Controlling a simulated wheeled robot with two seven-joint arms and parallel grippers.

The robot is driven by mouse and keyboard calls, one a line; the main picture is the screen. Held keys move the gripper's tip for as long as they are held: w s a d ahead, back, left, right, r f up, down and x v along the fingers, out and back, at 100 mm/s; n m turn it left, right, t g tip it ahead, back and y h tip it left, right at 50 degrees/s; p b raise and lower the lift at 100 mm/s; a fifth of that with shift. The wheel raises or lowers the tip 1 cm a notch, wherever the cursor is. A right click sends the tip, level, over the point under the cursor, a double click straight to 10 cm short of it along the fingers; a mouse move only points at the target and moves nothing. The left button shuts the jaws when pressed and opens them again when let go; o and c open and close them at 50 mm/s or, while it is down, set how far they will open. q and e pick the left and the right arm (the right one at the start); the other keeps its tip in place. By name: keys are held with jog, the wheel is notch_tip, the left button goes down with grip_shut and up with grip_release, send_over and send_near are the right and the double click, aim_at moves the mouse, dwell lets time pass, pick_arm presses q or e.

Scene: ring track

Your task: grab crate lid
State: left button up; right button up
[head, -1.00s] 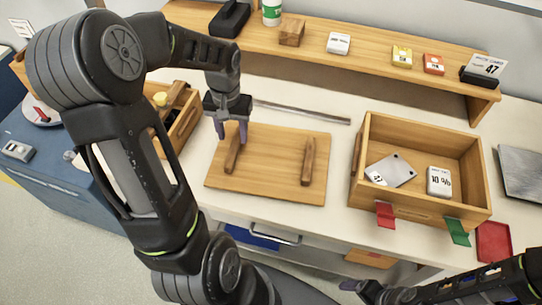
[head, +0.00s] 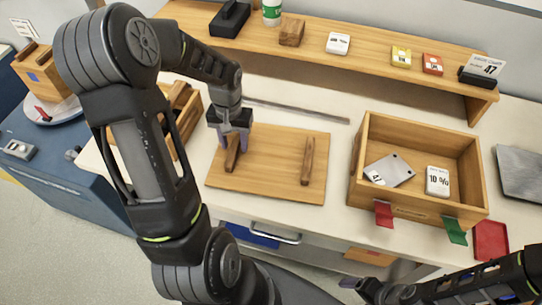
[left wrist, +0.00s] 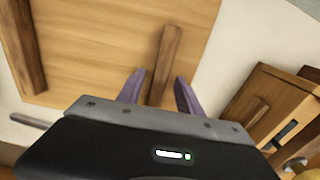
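The crate lid (head: 268,180) is a flat wooden board lying on the white counter, with two raised wooden bars on top. My left gripper (head: 232,145) is open, pointing down, with its fingers either side of the lid's left bar (head: 232,160). In the left wrist view the two purple fingertips (left wrist: 158,92) straddle that bar (left wrist: 166,62), with gaps showing on both sides. The lid's other bar (head: 308,161) stands clear to the right. The open wooden crate (head: 364,160) stands right of the lid. Only part of my right arm shows at lower right; its gripper's opening is unclear.
The crate holds a metal plate (head: 390,170) and a white block (head: 437,181). Red (head: 383,214) and green (head: 456,231) tabs hang at its front. A metal bar (head: 298,109) lies behind the lid. A wooden box (head: 181,115) stands left of the lid, and a shelf (head: 370,58) runs behind.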

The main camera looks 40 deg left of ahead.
pick_arm(q)
grip_shut()
dwell(1.2)
